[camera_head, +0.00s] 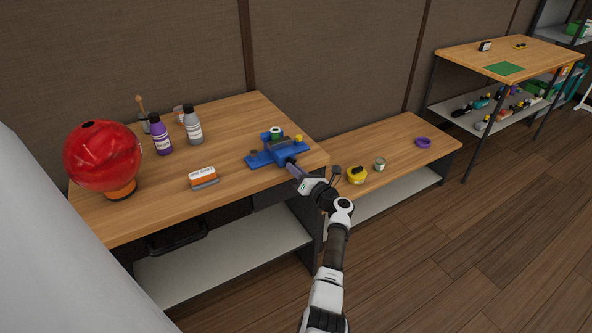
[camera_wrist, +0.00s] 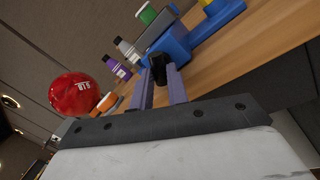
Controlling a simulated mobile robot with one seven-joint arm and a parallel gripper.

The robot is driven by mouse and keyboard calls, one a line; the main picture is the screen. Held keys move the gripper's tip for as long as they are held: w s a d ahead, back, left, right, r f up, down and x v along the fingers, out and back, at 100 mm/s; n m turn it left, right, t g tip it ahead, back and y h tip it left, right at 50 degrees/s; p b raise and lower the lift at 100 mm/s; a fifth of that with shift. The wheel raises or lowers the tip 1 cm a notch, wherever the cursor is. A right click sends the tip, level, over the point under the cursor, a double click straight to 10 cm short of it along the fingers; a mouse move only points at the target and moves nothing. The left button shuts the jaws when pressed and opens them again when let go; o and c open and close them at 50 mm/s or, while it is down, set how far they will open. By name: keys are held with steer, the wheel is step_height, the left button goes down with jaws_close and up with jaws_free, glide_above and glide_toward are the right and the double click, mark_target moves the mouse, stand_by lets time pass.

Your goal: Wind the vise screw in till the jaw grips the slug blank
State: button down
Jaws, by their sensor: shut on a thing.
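The blue vise (camera_head: 265,158) stands on the wooden bench near its right end. It also shows at the top of the wrist view (camera_wrist: 178,42). A green and white cylinder (camera_head: 276,133) sits at the vise, perhaps the slug blank; its green side shows in the wrist view (camera_wrist: 147,14). Whether the jaw touches it I cannot tell. My gripper (camera_head: 291,168) reaches the vise's front end. In the wrist view my gripper (camera_wrist: 161,76) has its two fingers on either side of a black knob (camera_wrist: 158,67), at the vise screw's end, and is shut on it.
A red ball (camera_head: 103,155), purple bottle (camera_head: 161,138), grey bottle (camera_head: 193,128) and orange-white block (camera_head: 203,177) stand left of the vise. A lower bench (camera_head: 395,150) at right holds a yellow tape measure (camera_head: 357,175), a small can and a purple ring.

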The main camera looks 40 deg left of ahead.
steer(key=shift+m, duration=0.3)
steer(key=c, duration=1.4)
jaws_free()
steer(key=shift+o, duration=0.2)
steer(key=b+v, duration=0.2)
steer(key=v, duration=1.1)
steer(key=shift+d, duration=0.35)
steer(key=shift+s, duration=0.15)
